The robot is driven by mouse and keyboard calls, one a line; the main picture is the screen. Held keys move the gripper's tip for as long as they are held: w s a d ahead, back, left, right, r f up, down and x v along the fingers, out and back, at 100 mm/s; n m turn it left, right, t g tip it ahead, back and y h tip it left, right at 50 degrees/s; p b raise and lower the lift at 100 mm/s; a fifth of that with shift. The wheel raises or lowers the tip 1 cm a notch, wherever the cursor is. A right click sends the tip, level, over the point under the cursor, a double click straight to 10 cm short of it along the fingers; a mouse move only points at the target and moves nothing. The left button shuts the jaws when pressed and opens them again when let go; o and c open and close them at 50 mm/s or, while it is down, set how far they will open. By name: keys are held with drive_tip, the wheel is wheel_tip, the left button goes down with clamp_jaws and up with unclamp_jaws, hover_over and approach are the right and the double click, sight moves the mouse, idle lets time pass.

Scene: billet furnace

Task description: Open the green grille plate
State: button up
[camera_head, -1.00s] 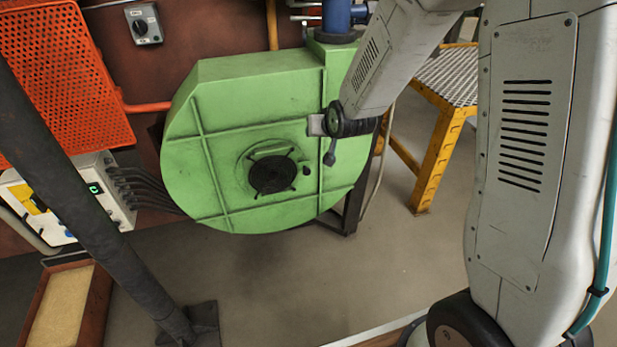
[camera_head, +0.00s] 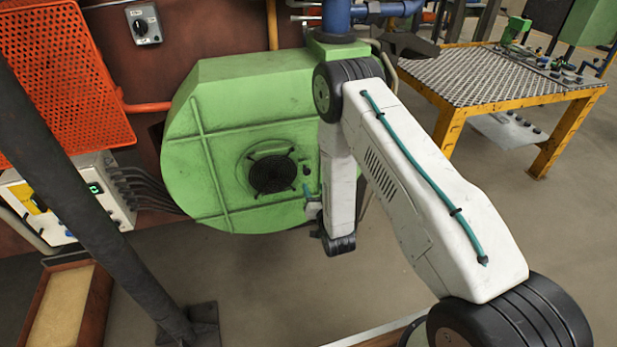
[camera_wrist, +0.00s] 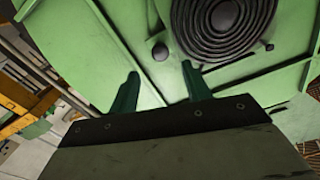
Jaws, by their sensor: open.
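The green grille plate (camera_head: 272,173) is a round plate with a black ringed grille, lying flat on the face of the green blower housing (camera_head: 215,120). A small dark knob (camera_head: 306,170) sits at its right edge. In the wrist view the grille (camera_wrist: 225,25) is at the top right, and the knob (camera_wrist: 160,52) shows just beyond and between my fingers. My gripper (camera_wrist: 159,80) is open and empty, its two green fingers apart and pointing at the plate. In the head view my gripper (camera_head: 308,196) is small, close to the housing just below the knob, and partly hidden by my arm.
An orange mesh panel (camera_head: 60,70) and a control box (camera_head: 95,190) are at the left, behind a dark slanted post (camera_head: 90,200). A yellow-framed table (camera_head: 490,75) stands at the right. Blue pipes (camera_head: 370,10) run above the housing.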

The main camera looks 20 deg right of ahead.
sight(308, 173)
drive_tip(key=w, duration=0.7)
clamp_jaws()
